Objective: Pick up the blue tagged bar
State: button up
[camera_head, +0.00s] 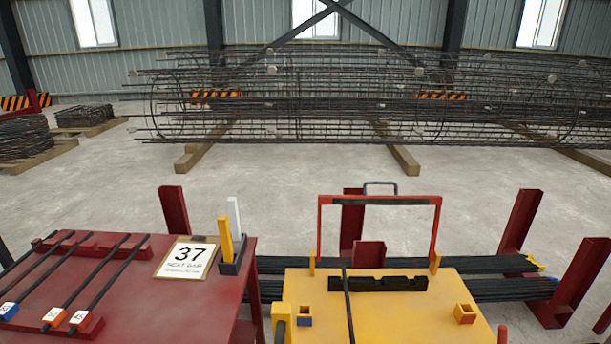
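The blue tagged bar (38,272) is a thin dark rod on the red table (150,315) at the left. Its blue and white tag (8,310) is at its near end, by the left picture edge. It lies slanted across a red rest, beside other dark bars. My gripper is not in view.
A yellow platform (395,310) with a red frame (320,228) and a thin dark rod is at right. Red posts (521,220) flank bar bundles; a rebar cage (350,105) lies behind.

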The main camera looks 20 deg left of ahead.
aim_at(9, 309)
jog(key=u, duration=0.4)
jog(key=j+u, duration=0.1)
jog(key=u, duration=0.3)
jog(key=j+u, duration=0.1)
jog(key=u, duration=0.3)
jog(key=k+u, duration=0.1)
jog(key=u, duration=0.35)
jog(key=j+u, duration=0.1)
jog(key=u, duration=0.3)
jog(key=z, duration=1.65)
jog(key=u, duration=1.65)
jog(key=i+j+z, duration=0.1)
jog(key=i+j, duration=0.15)
jog(key=i+j+z, duration=0.15)
jog(key=j, duration=0.2)
jog(key=i+j+z, duration=0.1)
jog(key=i+j, duration=0.15)
jog(key=i+j+z, duration=0.15)
jog(key=j, duration=0.25)
jog(key=i+j+z, duration=0.1)
jog(key=j, duration=0.3)
jog(key=i+j+z, duration=0.25)
jog(key=i+j, duration=0.15)
jog(key=j, duration=0.35)
